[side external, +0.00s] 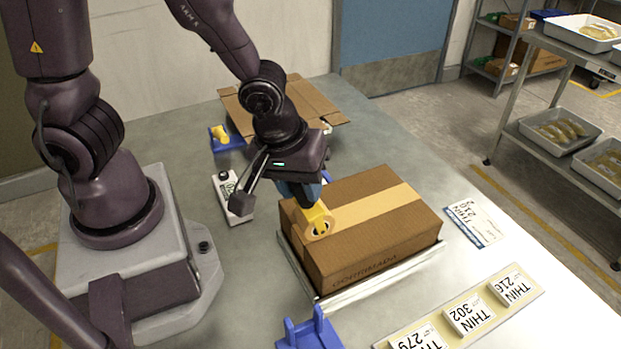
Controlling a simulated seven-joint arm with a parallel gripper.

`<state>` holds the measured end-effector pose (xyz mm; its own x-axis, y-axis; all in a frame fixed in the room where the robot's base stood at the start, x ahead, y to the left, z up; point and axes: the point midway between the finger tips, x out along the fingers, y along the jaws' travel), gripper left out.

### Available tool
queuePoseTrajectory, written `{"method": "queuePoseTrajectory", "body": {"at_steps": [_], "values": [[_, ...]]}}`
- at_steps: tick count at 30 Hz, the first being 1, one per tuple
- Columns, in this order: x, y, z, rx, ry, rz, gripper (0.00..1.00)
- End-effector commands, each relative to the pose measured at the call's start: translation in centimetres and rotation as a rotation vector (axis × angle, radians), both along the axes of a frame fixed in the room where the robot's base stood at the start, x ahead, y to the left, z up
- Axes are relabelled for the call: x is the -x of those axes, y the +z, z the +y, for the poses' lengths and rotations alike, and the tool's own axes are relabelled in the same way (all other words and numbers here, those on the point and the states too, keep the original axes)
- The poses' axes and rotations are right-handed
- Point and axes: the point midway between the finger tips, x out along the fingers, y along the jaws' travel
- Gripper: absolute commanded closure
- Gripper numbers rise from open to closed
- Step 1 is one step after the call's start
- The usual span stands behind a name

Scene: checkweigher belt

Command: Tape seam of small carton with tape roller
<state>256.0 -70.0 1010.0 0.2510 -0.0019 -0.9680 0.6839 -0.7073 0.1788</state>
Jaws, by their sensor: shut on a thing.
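The small brown carton (385,246) sits closed on a pale tray or platform (375,287). A light tan strip (378,207) runs along the middle of its top to the right edge. My gripper (305,183) is shut on the tape roller (318,219), which has a yellow body, a round tan roll and a blue upper part. The roller is at the left end of the carton's top, in line with the strip. I cannot tell whether it touches the carton. The grip itself is partly hidden by my wrist.
A blue holder (308,336) stands at the front. Several "THIN" number cards lie on a strip (462,318) at front right, and a label card (472,220) lies right of the carton. Behind are flat cardboard (315,103), a blue-and-yellow item (223,137) and a small white device (226,185).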

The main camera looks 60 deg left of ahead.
Motion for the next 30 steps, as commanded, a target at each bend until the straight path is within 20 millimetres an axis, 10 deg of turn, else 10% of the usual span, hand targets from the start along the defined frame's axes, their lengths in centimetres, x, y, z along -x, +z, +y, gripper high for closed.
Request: {"method": "queuePoseTrajectory", "body": {"at_steps": [12,30], "values": [[0.4,0.1,0.0,-0.001,0.000,0.005,0.98],[0.2,6.0,0.0,0.001,0.002,-0.001,0.98]]}}
